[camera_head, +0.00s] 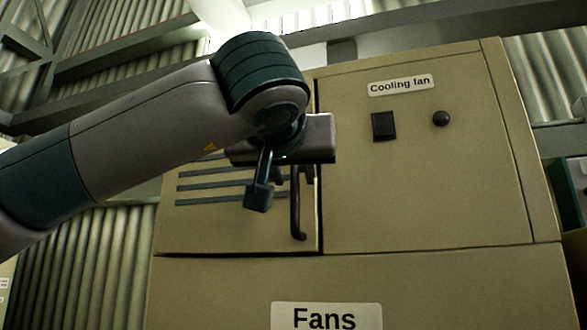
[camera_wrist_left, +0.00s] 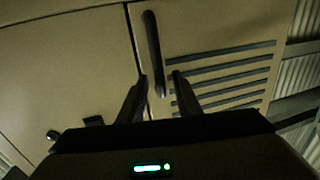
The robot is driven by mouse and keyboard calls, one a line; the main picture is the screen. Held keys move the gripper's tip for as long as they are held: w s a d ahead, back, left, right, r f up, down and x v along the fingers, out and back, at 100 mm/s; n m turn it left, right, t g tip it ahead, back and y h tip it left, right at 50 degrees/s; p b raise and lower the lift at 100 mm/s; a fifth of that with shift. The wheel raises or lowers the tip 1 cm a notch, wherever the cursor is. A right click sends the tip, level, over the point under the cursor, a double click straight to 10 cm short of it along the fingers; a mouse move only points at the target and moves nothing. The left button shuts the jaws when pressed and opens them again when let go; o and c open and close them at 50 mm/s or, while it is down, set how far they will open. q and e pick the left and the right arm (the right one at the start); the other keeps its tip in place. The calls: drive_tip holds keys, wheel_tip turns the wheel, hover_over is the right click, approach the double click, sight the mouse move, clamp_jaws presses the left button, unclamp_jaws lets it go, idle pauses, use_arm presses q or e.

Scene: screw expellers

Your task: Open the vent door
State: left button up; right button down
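The vent door (camera_head: 225,228) is the slatted beige panel at the left of the cabinet in the head view, and its slats show in the wrist view (camera_wrist_left: 215,88). It looks closed, with a dark seam along its right edge. A dark vertical handle (camera_head: 297,215) stands near that edge; it also shows in the wrist view (camera_wrist_left: 152,50). My left gripper (camera_head: 283,187) is in front of the door at the handle's upper part. Its fingers (camera_wrist_left: 160,77) are apart, one on each side of the handle in the wrist view; contact cannot be told. My right gripper is not in view.
Right of the door is a fixed panel with a "Cooling fan" label (camera_head: 401,85), a black switch (camera_head: 384,126) and a round knob (camera_head: 441,118). A "Fans" label (camera_head: 326,316) is below. Corrugated wall (camera_head: 95,265) lies left of the cabinet.

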use_arm(q)
clamp_jaws()
drive_tip(key=shift+s, duration=0.1)
